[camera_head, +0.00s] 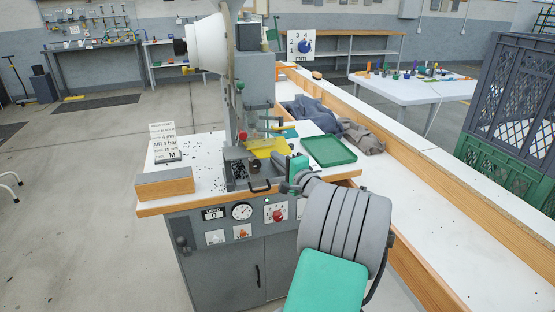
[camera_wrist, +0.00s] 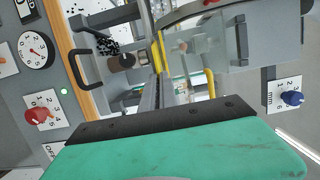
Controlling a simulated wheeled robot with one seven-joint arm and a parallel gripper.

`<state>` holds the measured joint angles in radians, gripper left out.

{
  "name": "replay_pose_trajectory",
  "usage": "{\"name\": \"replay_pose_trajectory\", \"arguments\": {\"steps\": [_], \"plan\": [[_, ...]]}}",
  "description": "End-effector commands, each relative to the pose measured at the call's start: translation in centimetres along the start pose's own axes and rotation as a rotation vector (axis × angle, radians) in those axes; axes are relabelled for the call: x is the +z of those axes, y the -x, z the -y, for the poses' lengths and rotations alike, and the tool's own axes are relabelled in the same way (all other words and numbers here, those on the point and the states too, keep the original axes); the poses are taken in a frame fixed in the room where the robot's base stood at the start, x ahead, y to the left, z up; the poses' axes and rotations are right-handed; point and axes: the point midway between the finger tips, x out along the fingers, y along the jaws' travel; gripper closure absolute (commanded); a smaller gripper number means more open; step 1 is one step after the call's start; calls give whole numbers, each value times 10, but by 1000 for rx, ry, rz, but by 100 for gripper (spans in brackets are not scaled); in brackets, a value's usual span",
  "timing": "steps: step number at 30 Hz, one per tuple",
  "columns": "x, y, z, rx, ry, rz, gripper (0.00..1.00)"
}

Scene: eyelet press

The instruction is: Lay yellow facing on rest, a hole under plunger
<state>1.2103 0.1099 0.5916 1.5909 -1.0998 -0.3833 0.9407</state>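The yellow facing (camera_head: 267,147) is at the press, at the front, just below the plunger area (camera_head: 245,117). In the wrist view a thin yellow edge (camera_wrist: 159,52), which looks like the facing edge-on, lies ahead of my gripper. My gripper (camera_head: 289,165) is at the facing's right end, close to it. Its fingertips are small and partly hidden, so I cannot tell whether they grip the facing. The rest under the facing and the facing's holes are not clear in either view.
A grey bin of dark bits (camera_head: 236,170) with a black handle (camera_head: 260,186) is left of my gripper. An empty green tray (camera_head: 328,151) lies to the right. A wooden block (camera_head: 165,186) and sign cards (camera_head: 165,145) stand at left. A knob (camera_wrist: 292,98) is at right in the wrist view.

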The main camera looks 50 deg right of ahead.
Motion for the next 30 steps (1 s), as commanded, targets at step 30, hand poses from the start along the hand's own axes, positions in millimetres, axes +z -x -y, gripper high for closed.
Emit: {"name": "replay_pose_trajectory", "arguments": {"steps": [30], "plan": [[4,19,0,0,0,-1,72]]}}
